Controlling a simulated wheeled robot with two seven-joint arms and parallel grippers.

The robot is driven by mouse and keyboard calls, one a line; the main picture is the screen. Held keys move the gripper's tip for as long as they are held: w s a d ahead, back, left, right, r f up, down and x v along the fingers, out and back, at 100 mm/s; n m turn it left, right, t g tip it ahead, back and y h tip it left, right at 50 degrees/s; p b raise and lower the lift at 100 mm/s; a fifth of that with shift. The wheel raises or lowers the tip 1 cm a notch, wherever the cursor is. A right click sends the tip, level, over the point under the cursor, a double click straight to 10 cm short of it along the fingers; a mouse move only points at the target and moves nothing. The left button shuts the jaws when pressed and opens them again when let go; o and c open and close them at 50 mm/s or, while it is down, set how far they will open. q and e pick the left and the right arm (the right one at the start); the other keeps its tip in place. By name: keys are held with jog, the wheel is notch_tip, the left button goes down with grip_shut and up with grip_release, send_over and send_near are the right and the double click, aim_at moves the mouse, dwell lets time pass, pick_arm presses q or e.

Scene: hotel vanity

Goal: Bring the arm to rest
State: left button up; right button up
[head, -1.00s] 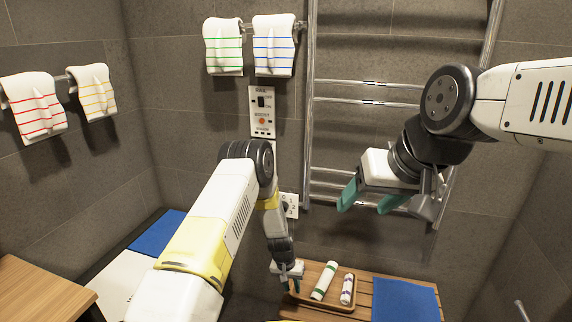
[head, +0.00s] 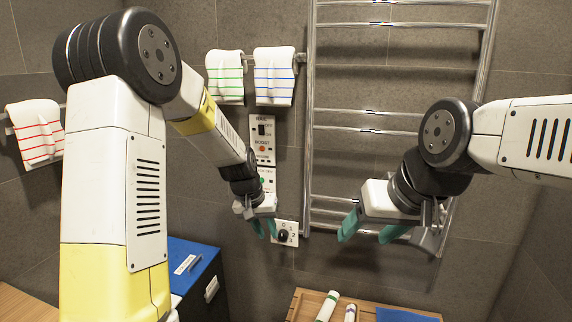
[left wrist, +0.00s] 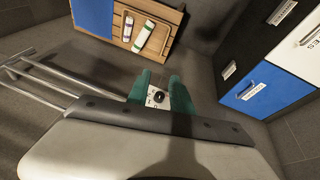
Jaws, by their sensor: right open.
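My left gripper (head: 266,236) hangs in front of the wall just left of the dial plate (head: 284,234) in the head view. Its teal fingers are apart with nothing between them. In the left wrist view the two fingers of my left gripper (left wrist: 159,78) are spread, and the dial plate (left wrist: 158,97) shows beyond, in the gap. Whether they touch it I cannot tell; they look apart. My left arm is bent high at the left of the head view. My right gripper (head: 363,241) is open and empty in front of the ladder rail, fingers pointing down.
A ladder rail (head: 308,150) stands on the back wall, with a switch panel (head: 262,130) beside it. A tray (head: 298,303) holds a green-banded roll (head: 327,306) and a purple-banded roll (head: 350,313). A blue-topped box (head: 190,258) stands lower left. Striped towels (head: 273,75) hang above.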

pick_arm(q)
jog(key=s+a+r+t, duration=0.2)
jog(key=s+a+r, duration=0.3)
jog(key=s+r, duration=0.7)
jog(key=s+a+r, duration=0.1)
jog(key=s+r, duration=0.1)
jog(key=s, duration=0.4)
jog(key=s+a+r+n+t, duration=0.1)
jog(key=s+a+r, duration=0.1)
jog(key=s, duration=0.5)
jog(key=shift+s+a+r, duration=0.15)
jog(key=shift+a+r, duration=0.15)
jog(key=shift+r, duration=0.3)
